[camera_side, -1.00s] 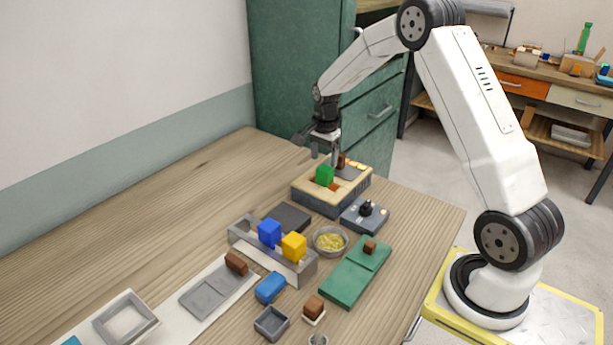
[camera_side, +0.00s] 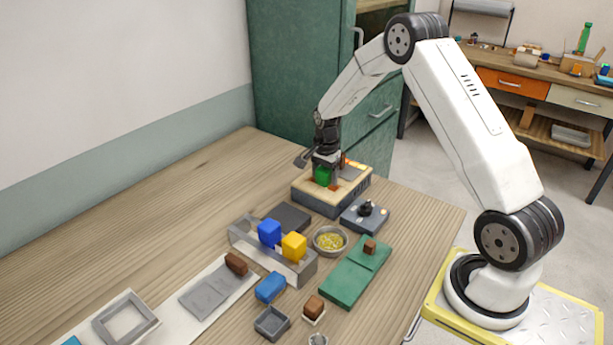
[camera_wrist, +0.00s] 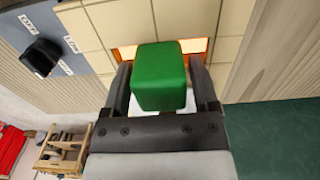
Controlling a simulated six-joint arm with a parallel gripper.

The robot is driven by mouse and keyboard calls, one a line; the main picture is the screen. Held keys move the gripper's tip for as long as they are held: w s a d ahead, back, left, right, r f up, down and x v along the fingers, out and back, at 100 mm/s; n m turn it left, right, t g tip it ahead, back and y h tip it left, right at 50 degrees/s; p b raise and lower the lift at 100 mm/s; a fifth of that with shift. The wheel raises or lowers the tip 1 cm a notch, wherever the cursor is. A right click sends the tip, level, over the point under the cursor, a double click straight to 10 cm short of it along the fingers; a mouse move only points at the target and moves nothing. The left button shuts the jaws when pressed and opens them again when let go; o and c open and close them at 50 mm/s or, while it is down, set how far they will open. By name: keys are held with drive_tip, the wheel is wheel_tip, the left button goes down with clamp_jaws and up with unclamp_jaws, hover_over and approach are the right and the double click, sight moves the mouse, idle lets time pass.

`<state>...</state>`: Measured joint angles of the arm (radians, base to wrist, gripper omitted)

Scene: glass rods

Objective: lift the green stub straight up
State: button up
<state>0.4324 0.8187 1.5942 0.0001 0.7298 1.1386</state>
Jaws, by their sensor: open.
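The green stub (camera_side: 322,177) stands upright on the tan-topped block (camera_side: 318,202) at the back of the table. It also shows as a green block in the wrist view (camera_wrist: 160,78), between my two fingers. My gripper (camera_side: 326,178) is down around the stub, with one finger on each side. In the wrist view my gripper (camera_wrist: 160,85) is open, with a narrow gap visible on each side of the stub. The stub's lower end is hidden.
An orange glowing slot (camera_wrist: 190,46) lies by the stub. A grey box with a black knob (camera_side: 366,210) sits in front of the block. A grey holder with a blue block (camera_side: 269,233) and a yellow block (camera_side: 294,246) stands nearer. Bare table lies to the left.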

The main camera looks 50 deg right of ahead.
drive_tip(key=shift+f, duration=0.85)
drive_tip(key=c, duration=1)
drive_tip(key=shift+r, duration=0.2)
drive_tip(key=shift+r, duration=0.6)
drive_tip(key=s+a+r, duration=0.1)
drive_tip(key=s+r, duration=0.2)
drive_tip(key=s, duration=0.1)
drive_tip(key=s+a+r, duration=0.2)
drive_tip(key=s+r, duration=0.2)
drive_tip(key=s+a+r, duration=0.2)
drive_tip(key=s+r, duration=0.2)
drive_tip(key=s, duration=0.1)
drive_tip(key=shift+r, duration=0.25)
